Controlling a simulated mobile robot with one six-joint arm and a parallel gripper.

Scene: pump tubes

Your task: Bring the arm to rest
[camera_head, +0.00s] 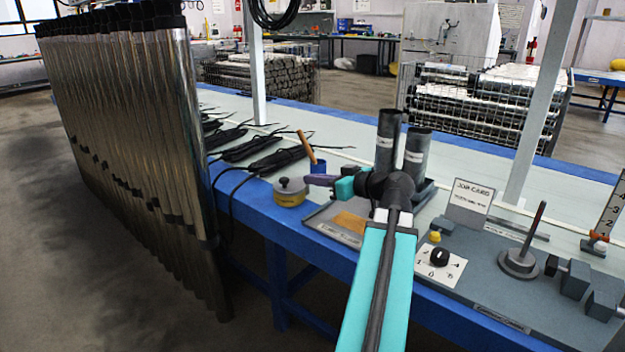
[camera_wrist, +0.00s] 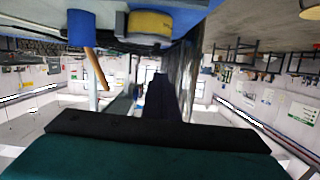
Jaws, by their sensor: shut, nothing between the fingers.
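My gripper (camera_head: 312,180) is at the end of my teal and black arm, above the front part of the bench. It is shut and empty, pointing left. It lies close to a yellow tin (camera_head: 290,192) and a blue cup (camera_head: 316,168) with a wooden handle in it. I cannot tell whether it touches them. In the wrist view the picture is upside down. It shows the blue cup (camera_wrist: 88,28) and the yellow tin (camera_wrist: 151,25) at the top, and a dark part of my gripper in the middle.
Steel tubes (camera_head: 130,140) stand in a dense row at left. Two dark cylinders (camera_head: 386,140) stand behind my arm. A job card (camera_head: 468,198), a dial plate (camera_head: 440,262) and a spindle on a base (camera_head: 520,262) are at right. Black cable bundles (camera_head: 250,150) lie on the bench.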

